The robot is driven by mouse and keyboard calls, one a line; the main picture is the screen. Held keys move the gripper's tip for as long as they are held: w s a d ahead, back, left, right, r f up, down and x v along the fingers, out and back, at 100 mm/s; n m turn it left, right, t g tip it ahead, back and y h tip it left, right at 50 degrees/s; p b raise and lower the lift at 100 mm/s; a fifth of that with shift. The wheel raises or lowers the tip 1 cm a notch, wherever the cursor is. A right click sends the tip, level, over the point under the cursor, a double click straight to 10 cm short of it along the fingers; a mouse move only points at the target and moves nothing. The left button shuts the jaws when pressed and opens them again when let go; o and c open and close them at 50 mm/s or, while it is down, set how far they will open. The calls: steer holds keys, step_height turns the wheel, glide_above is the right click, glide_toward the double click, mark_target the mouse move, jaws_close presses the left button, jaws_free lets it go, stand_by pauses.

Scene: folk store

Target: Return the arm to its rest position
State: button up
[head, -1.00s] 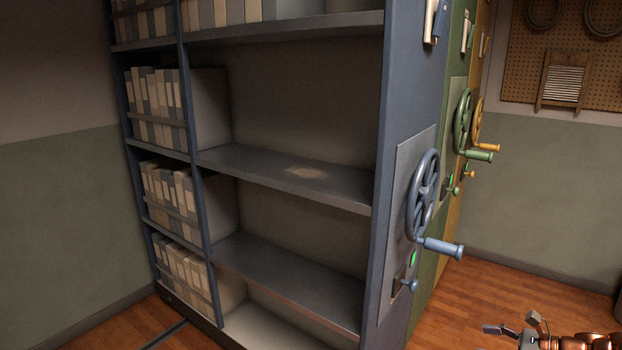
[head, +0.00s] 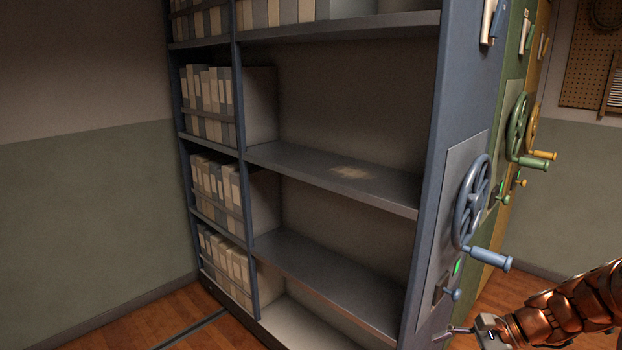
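My gripper (head: 462,333) is at the lower right of the head view, at the end of my copper-coloured arm. It is low in front of the blue shelving unit's end panel, below the blue handwheel (head: 472,203) and its handle. Only part of the gripper shows, small and at the frame's lower edge. I cannot tell whether its fingers are open or shut. I see nothing held in it.
The blue shelving unit (head: 435,170) has bare middle shelves and binders (head: 212,105) at the left. A green unit (head: 513,70) and a yellow unit stand behind it with their own handwheels. Wood floor (head: 150,318) lies open at the lower left.

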steer(key=s+a+r+n+g+h, duration=0.3)
steer(key=s+a+n+g+h, duration=0.15)
steer(key=s+a+n, duration=0.55)
steer(key=s+a+n+h, duration=0.2)
steer(key=s+n+h, duration=0.4)
steer(key=s, duration=0.9)
step_height(320, 180, up, 24)
steer(key=s+p, duration=0.1)
steer(key=p, duration=2)
steer(key=shift+s+d+f+p, duration=0.25)
steer(key=shift+s+d+p, duration=0.05)
steer(key=shift+s+p, duration=0.05)
steer(key=shift+f+y, duration=0.1)
steer(key=shift+y, duration=0.15)
